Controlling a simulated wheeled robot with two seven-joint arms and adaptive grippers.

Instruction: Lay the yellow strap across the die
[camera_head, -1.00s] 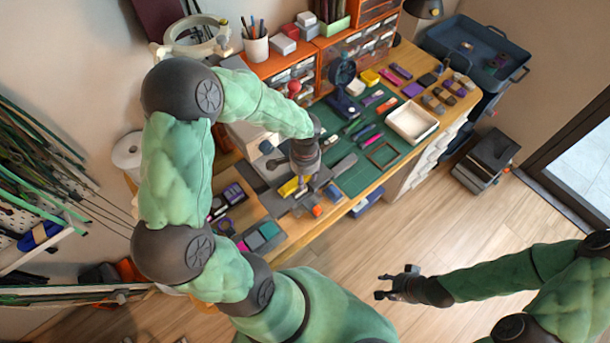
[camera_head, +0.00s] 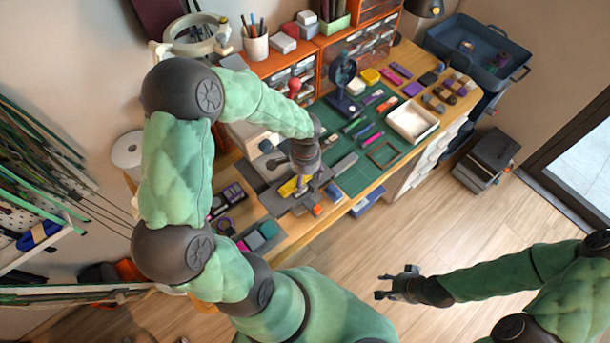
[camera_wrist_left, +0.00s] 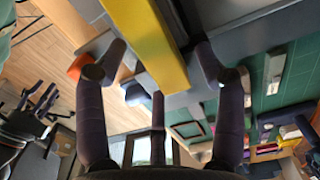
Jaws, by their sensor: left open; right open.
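The yellow strap (camera_head: 288,189) shows beside my left gripper (camera_head: 303,183) in the head view, on a grey fixture on the bench. The die cannot be told apart from the grey fixture (camera_head: 277,206), which my gripper partly hides. My right gripper (camera_head: 382,287) is open and empty, above the floor away from the bench.
A green cutting mat (camera_head: 357,178) lies right of the fixture, with small tools and a white tray (camera_head: 413,121) on it. Orange drawer units (camera_head: 355,48) stand behind. A dark tray (camera_head: 240,228) of coloured pieces is at the front left. The floor near my right gripper is clear.

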